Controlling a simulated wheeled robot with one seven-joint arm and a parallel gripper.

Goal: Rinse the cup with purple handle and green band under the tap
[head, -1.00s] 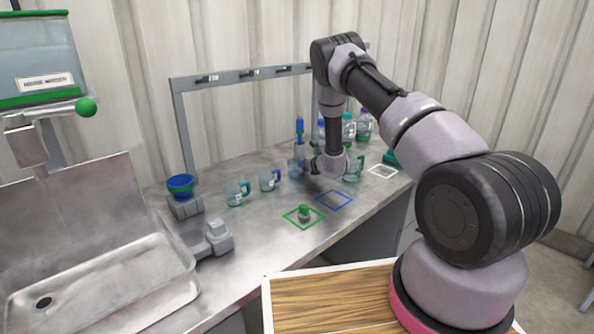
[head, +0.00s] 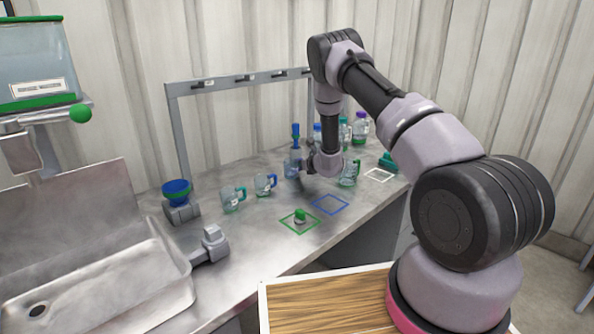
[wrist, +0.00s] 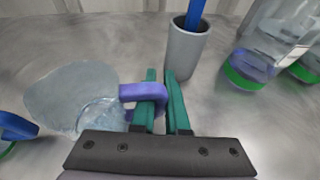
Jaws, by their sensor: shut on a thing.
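The cup (wrist: 72,98) is clear with a purple handle (wrist: 143,91). It stands out at the left of my gripper in the wrist view. My gripper (wrist: 161,84) has teal fingers and is shut on that handle. I cannot make out a green band on it, and cannot tell whether its base touches the bench. In the head view the cup (head: 292,168) is partly hidden by my wrist. The tap (head: 20,152) is at the far left, under a tank (head: 35,62) with a green-knobbed lever (head: 80,114), above the sink (head: 150,262).
A grey holder (wrist: 187,58) with a blue-handled tool stands just beyond my fingers. Bottles with coloured bands (wrist: 250,68) stand to the right. Cups with teal (head: 232,199) and blue (head: 264,185) handles and a blue bowl (head: 177,188) stand towards the sink. A rack frame (head: 240,78) stands behind.

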